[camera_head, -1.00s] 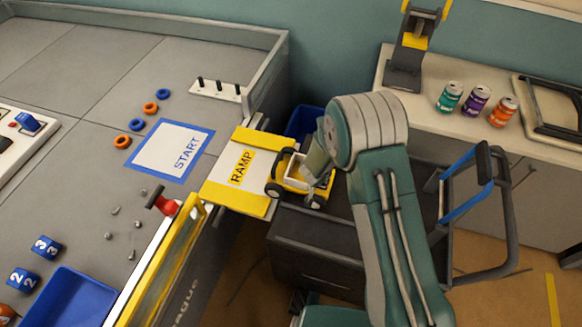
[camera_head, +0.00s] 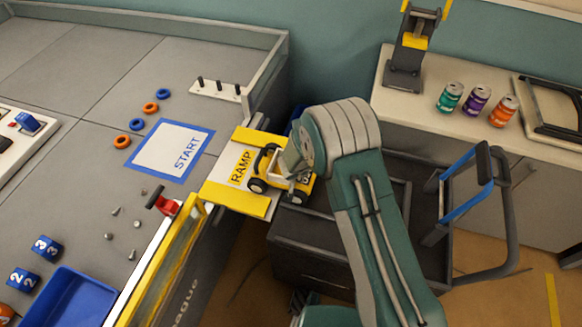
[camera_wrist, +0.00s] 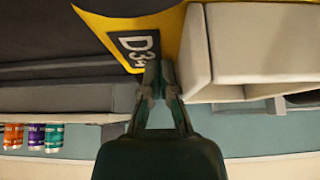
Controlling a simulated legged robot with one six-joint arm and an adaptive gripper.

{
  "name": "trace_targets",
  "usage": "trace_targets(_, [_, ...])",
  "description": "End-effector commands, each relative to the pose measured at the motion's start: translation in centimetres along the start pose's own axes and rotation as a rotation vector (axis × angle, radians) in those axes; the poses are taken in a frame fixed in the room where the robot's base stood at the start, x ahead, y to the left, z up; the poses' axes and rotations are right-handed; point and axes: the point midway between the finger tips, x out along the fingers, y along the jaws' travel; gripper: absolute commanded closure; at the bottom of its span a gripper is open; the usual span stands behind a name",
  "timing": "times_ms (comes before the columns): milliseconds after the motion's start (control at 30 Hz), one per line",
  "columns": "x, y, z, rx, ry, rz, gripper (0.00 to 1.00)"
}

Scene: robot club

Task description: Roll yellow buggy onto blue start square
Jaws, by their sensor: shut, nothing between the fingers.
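The yellow buggy (camera_head: 268,162) sits partly on the yellow-and-white ramp (camera_head: 232,200) in the head view, its left wheels on the ramp and its rear by the ramp's right edge. The blue-bordered start square (camera_head: 153,175), with white inside, lies on the grey table left of the ramp. My gripper (camera_wrist: 160,72) is shut and empty in the wrist view, its fingertips against or very near the buggy's yellow rear panel (camera_wrist: 172,30) with its dark label. A pale box part (camera_wrist: 245,55) of the buggy is beside the fingers. My arm hides the fingertips in the head view.
A dark cart (camera_head: 310,240) with a blue-grip handle stands right of the ramp. A red clamp (camera_head: 165,203) and yellow rail (camera_head: 165,260) lie near the ramp's lower left. Orange and blue rings (camera_head: 137,124) lie beyond the square. Several cans (camera_head: 476,98) stand on the counter.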

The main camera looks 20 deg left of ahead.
Motion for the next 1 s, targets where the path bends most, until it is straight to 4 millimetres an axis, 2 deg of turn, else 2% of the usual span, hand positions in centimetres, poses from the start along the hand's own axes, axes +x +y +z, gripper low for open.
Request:
trace_targets(600, [0.0,-3.6,0.1,0.000,-0.001,-0.001,1.00])
trace_targets(1000, [0.0,-3.9,0.0,0.000,-0.001,-0.001,1.00])
